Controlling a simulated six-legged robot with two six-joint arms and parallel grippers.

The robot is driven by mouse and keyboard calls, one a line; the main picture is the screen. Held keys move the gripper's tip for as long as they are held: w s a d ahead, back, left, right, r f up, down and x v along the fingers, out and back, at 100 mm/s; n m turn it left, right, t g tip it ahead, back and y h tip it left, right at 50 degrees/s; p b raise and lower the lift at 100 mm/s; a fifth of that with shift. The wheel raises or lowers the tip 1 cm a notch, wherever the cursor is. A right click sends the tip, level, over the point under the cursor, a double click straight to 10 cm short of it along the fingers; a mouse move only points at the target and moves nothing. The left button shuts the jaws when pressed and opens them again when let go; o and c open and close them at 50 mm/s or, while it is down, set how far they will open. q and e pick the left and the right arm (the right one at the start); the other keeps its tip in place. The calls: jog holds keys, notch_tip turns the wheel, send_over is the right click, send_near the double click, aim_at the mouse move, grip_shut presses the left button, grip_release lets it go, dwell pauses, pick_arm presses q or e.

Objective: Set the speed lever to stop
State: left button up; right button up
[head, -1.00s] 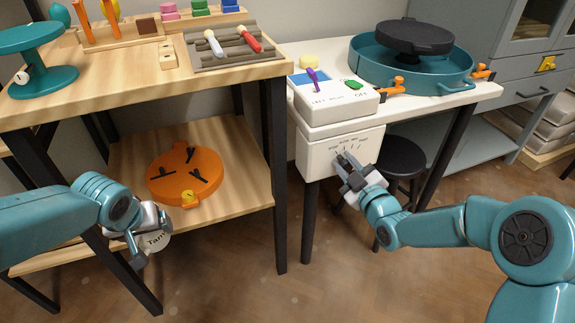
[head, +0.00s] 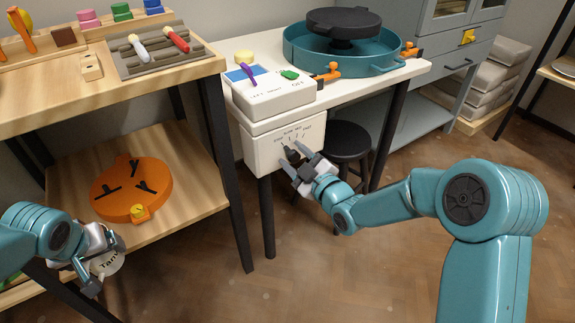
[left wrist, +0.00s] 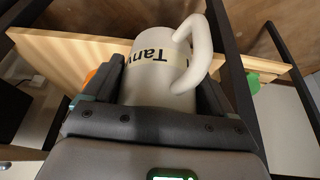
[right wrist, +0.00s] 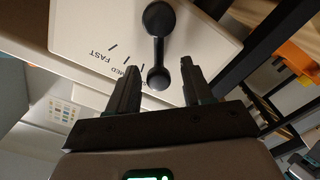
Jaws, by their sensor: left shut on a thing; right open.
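The speed lever (right wrist: 158,48) is black with round ends, on a white panel (right wrist: 85,22) marked FAST and MED in the right wrist view. It points past the MED mark; the label beneath its near end is hidden. In the head view the panel (head: 257,152) is on the front of the white table, the lever (head: 284,147) partly covered by my gripper. My right gripper (head: 297,160) is open, its fingers (right wrist: 158,66) on either side of the lever's near knob. My left gripper (head: 107,263) is shut on a white mug (left wrist: 150,85) with a name label.
Above the panel is a white control box (head: 270,97) with a purple lever and a green knob. A teal wheel basin (head: 300,55) stands behind it. A black stool (head: 349,140) is beside the panel. An orange round object (head: 115,195) lies on the lower wooden shelf.

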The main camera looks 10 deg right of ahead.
pick_arm(q)
notch_tip(320, 180, up, 2)
jog(key=shift+r+p, duration=0.2)
jog(key=shift+p, duration=0.8)
pick_arm(e)
jog(key=v, duration=1.1)
